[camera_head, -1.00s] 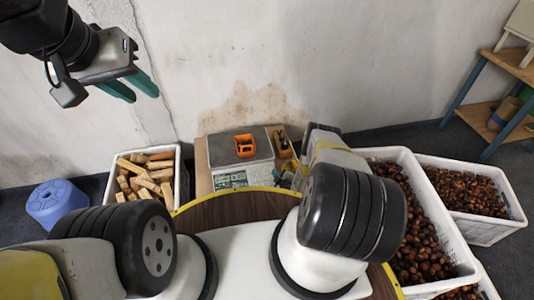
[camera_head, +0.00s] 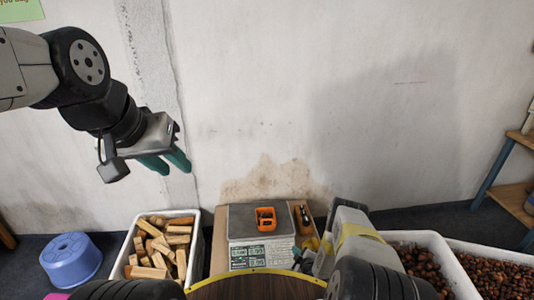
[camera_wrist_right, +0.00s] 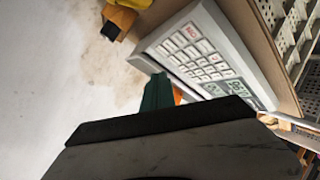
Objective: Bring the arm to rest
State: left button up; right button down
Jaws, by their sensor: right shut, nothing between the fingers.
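My left gripper (camera_head: 168,163) hangs in the air at the upper left of the head view, in front of the wall. Its two green fingers are a little apart with nothing between them. In the right wrist view my right gripper (camera_wrist_right: 157,92) shows a green finger in front of the scale's keypad (camera_wrist_right: 195,48). It is shut and holds nothing.
An orange object (camera_head: 265,217) sits on the scale. A white crate of wooden blocks (camera_head: 198,262) and a blue stool (camera_head: 71,257) stand to the left. A white crate of chestnuts (camera_head: 440,246) stands at the right, near a shelf (camera_head: 505,165). The air before the wall is clear.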

jog(key=w+d+r+m+g+h, duration=0.1)
jog(key=w+d+r, duration=0.2)
jog(key=w+r, duration=0.6)
jog(key=w+d+r+m, duration=0.1)
jog(key=w+d+r, duration=0.25)
jog(key=r, duration=0.95)
notch_tip(320, 180, up, 29)
jog(key=s+a+m+g+h, duration=0.1)
jog(key=s+a+m+g, duration=0.1)
jog(key=m, duration=0.2)
jog(key=s+a+r+m+g, duration=0.1)
jog(key=s+a+r+m, duration=0.25)
jog(key=s+r, duration=1.25)
jog(key=s+a+r+m+g+y, duration=0.1)
jog(key=s+a+r, duration=0.1)
jog(key=s, duration=1.1)
jog(key=s+a+r+m+g, duration=0.1)
jog(key=s+a, duration=0.3)
jog(key=s, duration=0.9)
jog(key=shift+r+y, duration=0.4)
jog(key=shift+r, duration=0.4)
